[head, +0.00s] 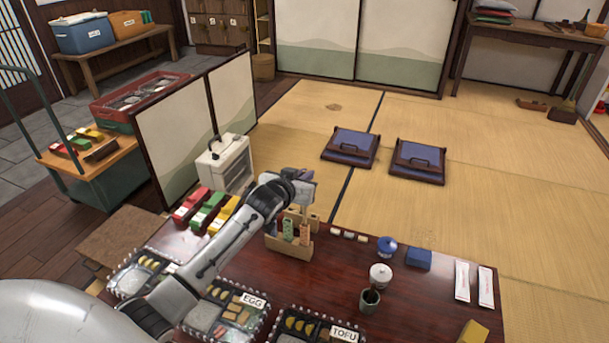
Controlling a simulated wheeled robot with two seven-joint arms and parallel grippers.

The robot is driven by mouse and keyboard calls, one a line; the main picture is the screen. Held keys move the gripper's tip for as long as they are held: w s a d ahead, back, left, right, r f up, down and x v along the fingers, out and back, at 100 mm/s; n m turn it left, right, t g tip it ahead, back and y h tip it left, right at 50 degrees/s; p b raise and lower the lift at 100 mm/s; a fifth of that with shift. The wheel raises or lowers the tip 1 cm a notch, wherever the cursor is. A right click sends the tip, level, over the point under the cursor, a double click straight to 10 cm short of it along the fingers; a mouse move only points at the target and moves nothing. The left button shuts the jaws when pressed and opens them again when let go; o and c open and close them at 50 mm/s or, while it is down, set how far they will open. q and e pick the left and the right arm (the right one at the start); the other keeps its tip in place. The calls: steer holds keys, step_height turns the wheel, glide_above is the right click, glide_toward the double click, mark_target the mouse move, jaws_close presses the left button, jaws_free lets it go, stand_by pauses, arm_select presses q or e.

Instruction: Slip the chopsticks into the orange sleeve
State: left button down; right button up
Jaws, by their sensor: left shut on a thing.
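My left gripper (304,192) is above the small wooden holder (290,248) on the dark red table. It is shut on the chopsticks (304,211), of which only a short pale piece shows under the jaws. The orange sleeve (304,234) stands upright in the right part of the holder, directly below the gripper. A green sleeve (288,229) stands to its left. I cannot tell whether the chopstick tips are above the orange sleeve's mouth or inside it. My right gripper is not in view.
Bento boxes with an EGG label (253,300) and a TOFU label (344,334) lie along the near edge. Red, green and yellow boxes sit left of the holder. A white lidded cup (380,275), a dark green cup (369,300) and two white packets stand to the right.

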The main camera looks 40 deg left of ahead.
arm_select(q)
steer(key=shift+f+p, duration=0.3)
stand_by(0.5)
steer(key=shift+f, duration=0.35)
steer(key=shift+f+b, duration=0.35)
steer(key=shift+f, duration=0.25)
stand_by(0.6)
steer(key=shift+f+b, duration=0.5)
steer(key=shift+f, duration=0.2)
steer(key=shift+f, duration=0.15)
steer(key=shift+f+b, duration=0.55)
steer(key=shift+f, duration=0.2)
steer(key=shift+f, duration=0.2)
stand_by(0.4)
steer(key=shift+f, duration=0.15)
